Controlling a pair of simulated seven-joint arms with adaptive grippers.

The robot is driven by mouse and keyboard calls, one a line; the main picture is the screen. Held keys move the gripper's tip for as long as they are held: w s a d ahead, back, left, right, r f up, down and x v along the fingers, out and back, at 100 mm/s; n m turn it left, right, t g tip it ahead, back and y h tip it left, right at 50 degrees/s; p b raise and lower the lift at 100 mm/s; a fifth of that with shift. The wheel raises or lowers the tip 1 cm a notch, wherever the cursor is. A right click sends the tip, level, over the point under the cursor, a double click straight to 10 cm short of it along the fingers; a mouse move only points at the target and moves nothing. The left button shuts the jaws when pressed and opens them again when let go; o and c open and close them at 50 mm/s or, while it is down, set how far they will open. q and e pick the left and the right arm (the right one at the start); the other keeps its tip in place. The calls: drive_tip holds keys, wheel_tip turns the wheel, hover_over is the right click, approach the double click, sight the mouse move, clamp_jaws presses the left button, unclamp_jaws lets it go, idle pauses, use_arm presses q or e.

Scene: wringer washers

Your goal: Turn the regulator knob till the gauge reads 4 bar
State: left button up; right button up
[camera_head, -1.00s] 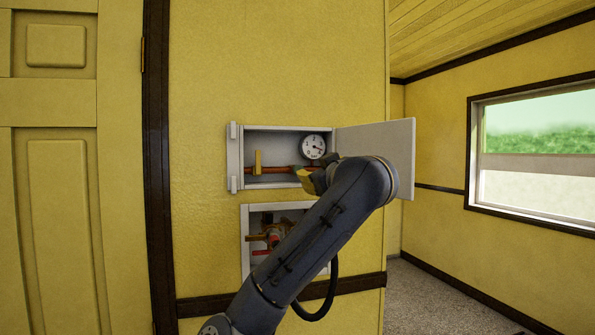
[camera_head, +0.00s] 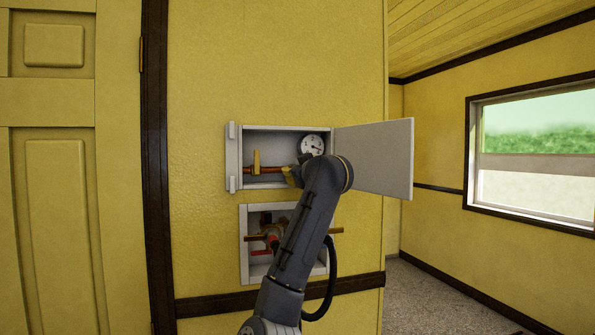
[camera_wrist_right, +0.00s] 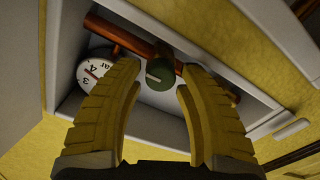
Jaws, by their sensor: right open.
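The round white gauge (camera_head: 312,145) sits at the right inside the open upper wall box, and it also shows in the wrist view (camera_wrist_right: 93,68). Its needle is visible but too small to read surely. A green round knob (camera_wrist_right: 153,75) with a pale mark sits on the red pipe. The arm hides the knob in the head view. My right gripper (camera_head: 291,175) is at the box opening. In the wrist view its yellow fingers (camera_wrist_right: 158,92) are open, one on either side of the knob, with gaps between. My left gripper is not in view.
The box door (camera_head: 385,158) stands open to the right, close to my arm. A yellow lever (camera_head: 256,162) stands on the red pipe (camera_head: 264,170) at the left. A lower recess (camera_head: 243,245) with valves lies below, partly behind my arm.

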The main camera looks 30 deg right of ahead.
drive_tip(key=shift+w, duration=0.2)
clamp_jaws()
idle(0.3)
drive_tip(key=shift+r, duration=0.15)
